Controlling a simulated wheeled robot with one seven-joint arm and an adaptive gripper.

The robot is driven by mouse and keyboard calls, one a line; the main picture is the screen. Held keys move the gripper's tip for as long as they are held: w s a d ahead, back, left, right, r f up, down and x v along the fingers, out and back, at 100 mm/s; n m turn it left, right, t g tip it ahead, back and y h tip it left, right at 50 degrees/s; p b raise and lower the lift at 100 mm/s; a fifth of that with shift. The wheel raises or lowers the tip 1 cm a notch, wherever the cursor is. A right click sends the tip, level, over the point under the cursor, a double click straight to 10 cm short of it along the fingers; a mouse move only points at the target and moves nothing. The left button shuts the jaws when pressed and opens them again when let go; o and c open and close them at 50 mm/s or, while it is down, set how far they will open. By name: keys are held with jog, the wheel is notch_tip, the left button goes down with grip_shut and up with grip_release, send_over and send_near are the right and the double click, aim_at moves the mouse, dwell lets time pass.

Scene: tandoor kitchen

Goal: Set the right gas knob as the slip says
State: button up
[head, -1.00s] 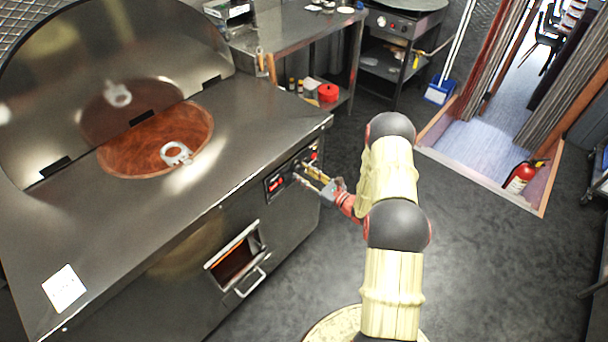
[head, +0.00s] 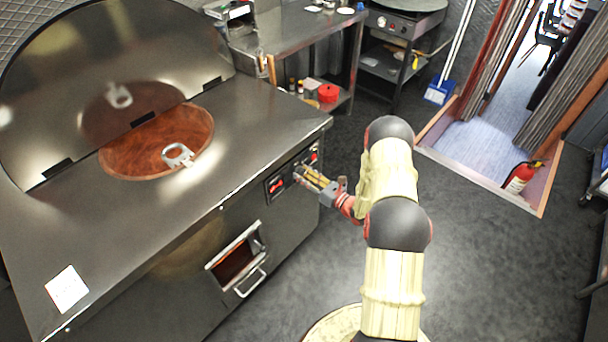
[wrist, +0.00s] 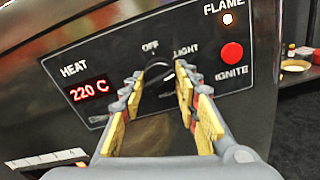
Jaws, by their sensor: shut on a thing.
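The control panel (wrist: 210,70) on the front of the tandoor carries a dark knob (wrist: 157,75) under the printed words OFF and LIGHT. My gripper (wrist: 158,84) is shut on this knob, one yellow-padded finger on each side. The fingers hide part of the dial and any labels lower down, so I cannot tell the setting. In the head view my gripper (head: 302,173) reaches the panel from the right. A white slip (head: 67,289) lies on the counter at the lower left; its writing is too small to read.
A red display (wrist: 89,90) reads 220 C left of the knob. A red IGNITE button (wrist: 232,53) and a lit FLAME lamp (wrist: 227,19) are close on the right. An open hatch with a handle (head: 250,282) is below.

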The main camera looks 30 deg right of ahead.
jog(key=shift+r+m+p, duration=0.1)
jog(key=shift+m+p, duration=1.05)
jog(key=shift+m, duration=3.05)
jog(key=o, duration=1.2)
jog(key=shift+c, duration=0.2)
jog(key=shift+s, duration=0.1)
jog(key=v, duration=1.2)
